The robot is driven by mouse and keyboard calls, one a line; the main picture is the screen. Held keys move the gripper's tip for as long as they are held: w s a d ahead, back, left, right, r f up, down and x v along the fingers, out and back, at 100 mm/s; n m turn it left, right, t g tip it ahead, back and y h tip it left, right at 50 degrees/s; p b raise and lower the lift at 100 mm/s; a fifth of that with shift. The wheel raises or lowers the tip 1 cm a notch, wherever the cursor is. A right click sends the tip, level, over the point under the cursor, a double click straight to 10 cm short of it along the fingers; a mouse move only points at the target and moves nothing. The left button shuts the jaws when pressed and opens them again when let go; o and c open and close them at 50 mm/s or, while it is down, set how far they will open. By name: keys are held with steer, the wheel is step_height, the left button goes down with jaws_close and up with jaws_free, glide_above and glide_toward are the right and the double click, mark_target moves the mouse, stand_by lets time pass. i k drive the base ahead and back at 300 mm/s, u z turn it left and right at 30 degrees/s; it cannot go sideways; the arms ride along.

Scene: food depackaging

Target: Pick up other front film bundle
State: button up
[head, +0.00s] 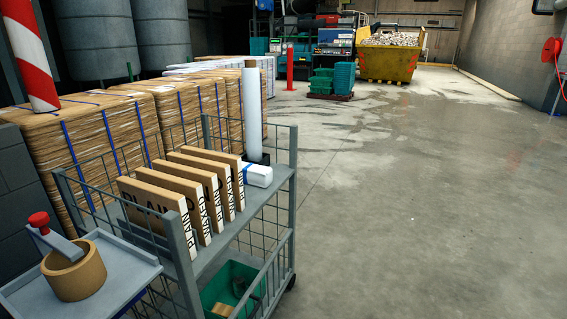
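My gripper is not in view. No object is clearly recognisable as a front film bundle. A white folded or wrapped bundle (258,175) lies at the far end of the cart's upper shelf, partly behind the cartons; it may be film, but I cannot tell. A tall white roll (252,112) stands upright on a dark base just behind it. Several brown cartons (157,197) with black lettering stand on edge in a row on the grey wire-sided cart (234,237).
A tan tape roll (74,273) and a red-knobbed tool (39,220) are on a side tray (128,269). A green crate (228,283) sits below. Strapped brown stacks (80,150) stand left. Concrete floor (430,210) is clear at right; a yellow skip (388,65) stands far back.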

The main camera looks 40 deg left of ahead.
mark_target(253, 175)
steer(key=u, duration=0.1)
steer(key=i, duration=1.8)
steer(key=u, duration=0.95)
steer(key=i, duration=1.05)
steer(key=u, duration=1.5)
steer(key=i, duration=0.45)
steer(key=u, duration=0.2)
